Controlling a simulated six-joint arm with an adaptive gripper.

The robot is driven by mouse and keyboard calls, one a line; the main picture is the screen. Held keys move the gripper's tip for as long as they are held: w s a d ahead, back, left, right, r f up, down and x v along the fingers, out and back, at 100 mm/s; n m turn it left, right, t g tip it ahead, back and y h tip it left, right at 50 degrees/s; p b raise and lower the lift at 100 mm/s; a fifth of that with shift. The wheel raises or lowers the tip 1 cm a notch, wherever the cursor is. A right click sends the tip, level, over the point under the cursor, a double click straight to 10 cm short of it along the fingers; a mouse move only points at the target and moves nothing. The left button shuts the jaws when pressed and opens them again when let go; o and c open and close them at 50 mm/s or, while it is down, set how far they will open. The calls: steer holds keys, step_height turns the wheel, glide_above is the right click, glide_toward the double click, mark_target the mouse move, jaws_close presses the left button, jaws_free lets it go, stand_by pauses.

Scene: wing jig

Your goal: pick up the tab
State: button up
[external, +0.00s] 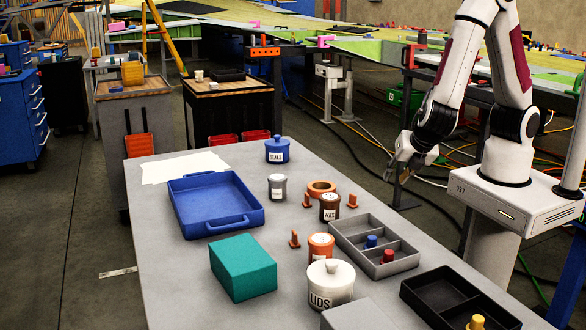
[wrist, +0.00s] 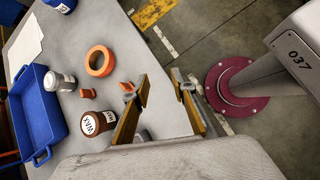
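Several small orange tabs stand on the grey table in the external view. One tab (external: 353,201) is right of the dark jar, one tab (external: 307,200) is left of it, and one tab (external: 294,239) is nearer the front. In the wrist view, one tab (wrist: 88,93) is below the orange ring, and another tab (wrist: 127,87) is close to the left finger, apparently below it. My gripper (external: 397,174) is up beyond the table's right edge. In the wrist view my gripper (wrist: 163,82) has its fingers wide apart with nothing between them.
The orange ring (external: 321,187) and dark labelled jar (external: 329,210) stand close to the tabs. A grey divided tray (external: 345,239), blue tray (external: 212,233), teal box (external: 243,270), white lids jar (external: 330,290) and black tray (external: 420,292) also occupy the table (external: 165,285).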

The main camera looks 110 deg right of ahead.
mark_target(355, 195)
steer(key=w+f+n, duration=0.1)
steer(key=w+n, duration=0.1)
steer(key=w+d+f+n+t, duration=0.1)
steer(key=f+n, duration=0.1)
steer(key=shift+w+d+h, duration=0.2)
steer(key=shift+w+h, duration=0.2)
steer(key=w+n+t, duration=0.1)
steer(key=w, duration=0.1)
steer(key=w+n, duration=0.1)
steer(key=w, duration=0.1)
steer(key=shift+d+r+n+t, duration=0.1)
steer(key=shift+r+n+t, duration=0.1)
steer(key=shift+n+t, duration=0.2)
steer(key=shift+w+n, duration=0.3)
steer(key=shift+n, duration=0.1)
steer(key=shift+x, duration=1.25)
steer(key=shift+d, duration=0.15)
